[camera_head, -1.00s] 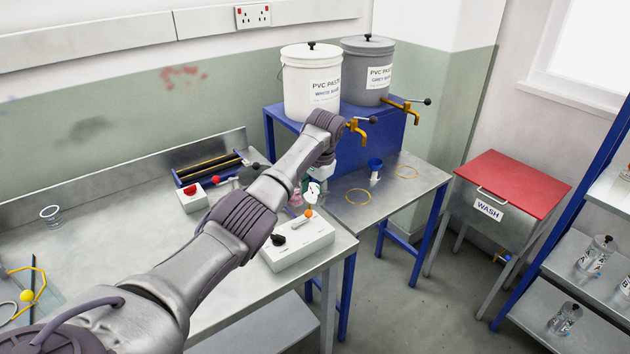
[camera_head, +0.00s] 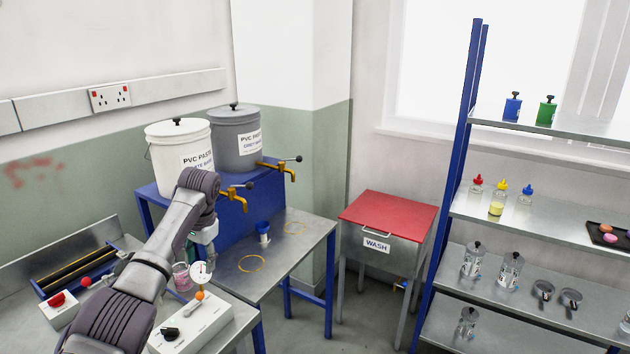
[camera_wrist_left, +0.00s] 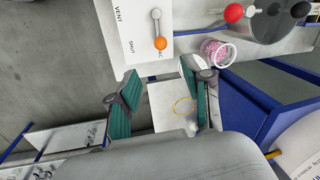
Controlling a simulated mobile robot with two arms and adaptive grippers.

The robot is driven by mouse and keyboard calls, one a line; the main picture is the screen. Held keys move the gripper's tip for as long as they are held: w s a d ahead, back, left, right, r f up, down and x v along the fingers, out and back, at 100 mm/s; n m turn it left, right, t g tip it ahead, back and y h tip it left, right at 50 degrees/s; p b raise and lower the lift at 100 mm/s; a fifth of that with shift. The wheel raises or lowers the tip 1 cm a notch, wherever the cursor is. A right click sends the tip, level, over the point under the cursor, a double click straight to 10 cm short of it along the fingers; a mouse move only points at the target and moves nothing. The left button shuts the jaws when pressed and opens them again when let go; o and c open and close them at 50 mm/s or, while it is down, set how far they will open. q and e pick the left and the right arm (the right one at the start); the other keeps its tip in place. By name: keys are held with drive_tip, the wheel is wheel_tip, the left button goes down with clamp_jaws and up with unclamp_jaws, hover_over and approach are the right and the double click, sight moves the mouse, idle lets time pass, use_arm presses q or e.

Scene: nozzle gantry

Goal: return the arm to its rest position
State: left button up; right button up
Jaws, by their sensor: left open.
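My left arm comes in from the lower left in the head view, raised over the bench. Its wrist is in front of the white paste bucket (camera_head: 180,150). My left gripper (camera_head: 196,250) hangs down below the wrist, partly hidden by the arm. In the left wrist view the two teal finger pads of the left gripper (camera_wrist_left: 158,100) stand apart with nothing between them. The blue and white cup (camera_head: 263,231) and yellow rings (camera_head: 251,263) lie beyond, on the metal table. My right gripper does not show.
A white control box (camera_head: 205,322) with an orange-knobbed lever and a pink-filled cup (camera_wrist_left: 217,52) stand close to the gripper. The grey bucket (camera_head: 236,140), brass taps, red-lidded wash box (camera_head: 388,216) and blue-framed shelves (camera_head: 545,215) stand further right.

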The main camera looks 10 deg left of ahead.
use_arm(q)
drive_tip(key=shift+m+t, duration=0.3)
drive_tip(key=shift+m, duration=0.3)
drive_tip(key=s+d+f, duration=0.1)
drive_tip(key=d+f, duration=0.1)
drive_tip(key=f, duration=0.1)
drive_tip(key=s+d+f, duration=0.1)
drive_tip(key=d+f, duration=0.1)
drive_tip(key=f, duration=0.2)
drive_tip(key=s+d+f, duration=0.2)
drive_tip(key=f, duration=0.2)
drive_tip(key=shift+s, duration=0.1)
drive_tip(key=s+d+f+t+h, duration=0.1)
drive_tip(key=s+d+f, duration=0.3)
drive_tip(key=s, duration=0.4)
drive_tip(key=s+d+f, duration=0.3)
drive_tip(key=s, duration=0.4)
drive_tip(key=s+d+f+t+h, duration=0.1)
drive_tip(key=s+d+f, duration=0.3)
drive_tip(key=s, duration=0.4)
drive_tip(key=s+r+n, duration=0.1)
drive_tip(key=s+r, duration=0.4)
drive_tip(key=s, duration=0.9)
wheel_tip(320, 180, down, 25)
drive_tip(key=s+a+f+g, duration=0.2)
drive_tip(key=s+f, duration=1.5)
drive_tip(key=shift+s+a+f, duration=0.15)
drive_tip(key=shift+s+a, duration=0.15)
drive_tip(key=shift+s, duration=0.05)
